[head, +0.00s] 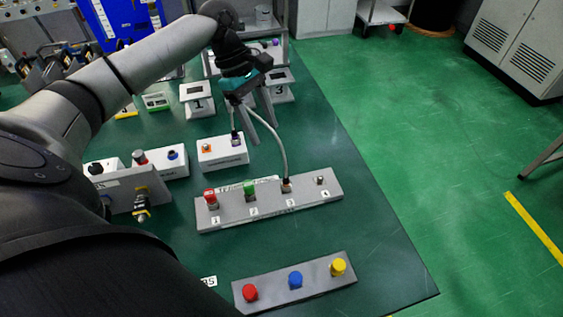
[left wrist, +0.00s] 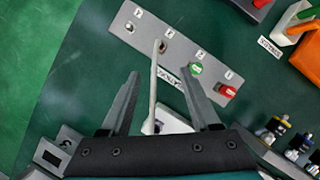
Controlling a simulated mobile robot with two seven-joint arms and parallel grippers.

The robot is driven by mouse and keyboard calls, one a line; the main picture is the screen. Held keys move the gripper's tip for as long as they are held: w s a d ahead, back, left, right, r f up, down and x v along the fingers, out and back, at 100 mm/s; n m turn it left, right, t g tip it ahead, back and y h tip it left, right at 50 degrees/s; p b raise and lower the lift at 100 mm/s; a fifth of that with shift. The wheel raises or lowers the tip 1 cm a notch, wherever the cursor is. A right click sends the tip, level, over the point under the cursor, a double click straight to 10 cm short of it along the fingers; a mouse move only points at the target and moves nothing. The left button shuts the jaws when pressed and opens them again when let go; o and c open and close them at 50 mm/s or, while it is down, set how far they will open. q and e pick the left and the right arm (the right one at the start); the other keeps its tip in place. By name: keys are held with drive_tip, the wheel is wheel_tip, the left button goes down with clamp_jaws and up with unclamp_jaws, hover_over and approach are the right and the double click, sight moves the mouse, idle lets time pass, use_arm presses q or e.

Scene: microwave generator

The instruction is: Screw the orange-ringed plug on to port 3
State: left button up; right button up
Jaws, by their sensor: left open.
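The grey port strip (head: 268,206) carries numbered ports. A red cap sits at 1, a green cap at 2, and a plug (head: 286,186) stands at port 3 with a pale cable (head: 279,142) rising from it. Port 4 (head: 320,181) has no cap or cable. The plug also shows in the left wrist view (left wrist: 163,47), too small to tell its ring or how far it is screwed on. My left gripper (head: 264,139) is open above and behind the strip. In the left wrist view its fingers (left wrist: 160,73) lie either side of the cable, apart from the plug. My right gripper is not in view.
The cable's other end meets a white box (head: 222,151) behind the strip. A grey strip (head: 310,281) with red, blue and yellow caps lies at the front. Labelled boxes (head: 197,97) stand farther back. The table is clear right of the port strip.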

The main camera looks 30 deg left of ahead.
use_arm(q)
drive_tip(key=b+x, duration=0.3)
drive_tip(key=x, duration=1)
drive_tip(key=shift+s+f+b, duration=0.1)
drive_tip(key=shift+b, duration=0.25)
drive_tip(key=shift+d+f, duration=0.2)
drive_tip(key=shift+f, duration=0.3)
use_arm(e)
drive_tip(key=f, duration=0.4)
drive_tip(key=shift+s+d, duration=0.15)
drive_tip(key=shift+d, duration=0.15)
use_arm(q)
drive_tip(key=shift+c, duration=0.4)
clamp_jaws()
